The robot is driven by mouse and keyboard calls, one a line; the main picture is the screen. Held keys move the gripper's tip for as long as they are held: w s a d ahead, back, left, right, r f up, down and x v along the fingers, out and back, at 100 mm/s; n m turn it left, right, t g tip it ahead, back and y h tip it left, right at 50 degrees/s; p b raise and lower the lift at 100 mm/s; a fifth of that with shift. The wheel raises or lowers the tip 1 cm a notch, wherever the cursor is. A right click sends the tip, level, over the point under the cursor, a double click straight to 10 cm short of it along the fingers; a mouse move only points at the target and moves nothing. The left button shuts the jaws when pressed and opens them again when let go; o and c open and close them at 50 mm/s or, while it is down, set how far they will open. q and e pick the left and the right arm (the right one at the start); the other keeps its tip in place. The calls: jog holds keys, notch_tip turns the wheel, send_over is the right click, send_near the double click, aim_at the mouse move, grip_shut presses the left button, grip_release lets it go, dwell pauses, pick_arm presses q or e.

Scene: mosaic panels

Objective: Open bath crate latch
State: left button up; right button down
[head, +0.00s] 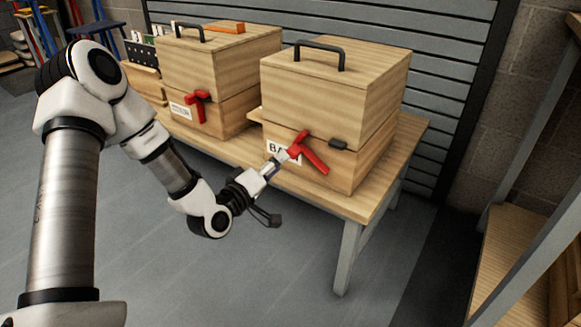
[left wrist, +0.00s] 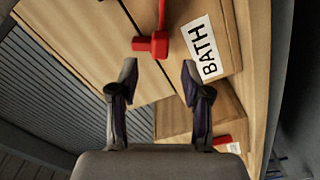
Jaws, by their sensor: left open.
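The bath crate (head: 350,95) is a wooden box with a black top handle. Its red latch (head: 315,158) is on the front, with a bar slanting down to the right. The white BATH label (left wrist: 207,48) is partly hidden by my gripper in the head view. The red latch also shows in the left wrist view (left wrist: 152,44), just beyond my fingertips. My left gripper (head: 283,158) is open and empty in front of the crate, close to the latch; contact cannot be told. It also shows in the left wrist view (left wrist: 159,72). My right gripper is not in view.
A second wooden crate (head: 222,60) with its own red latch (head: 200,105) stands to the left on the same wooden table (head: 365,205). A grey slatted wall (head: 420,30) is behind. Shelving (head: 515,245) stands at the right. The floor in front is clear.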

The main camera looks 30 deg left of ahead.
aim_at(290, 153)
pick_arm(q)
jog(key=w, duration=0.2)
jog(key=w+b, duration=0.1)
jog(key=w, duration=0.1)
jog(key=w+b, duration=0.1)
jog(key=w, duration=0.1)
jog(key=shift+w+d, duration=0.15)
jog(key=shift+d, duration=0.1)
grip_shut()
jog(key=shift+d+r+m+p, duration=0.35)
jog(key=shift+r+m+p, duration=0.25)
jog(key=shift+m+p, duration=0.15)
jog(key=shift+f, duration=0.15)
grip_release()
jog(key=s, duration=1.2)
jog(key=shift+a, duration=0.35)
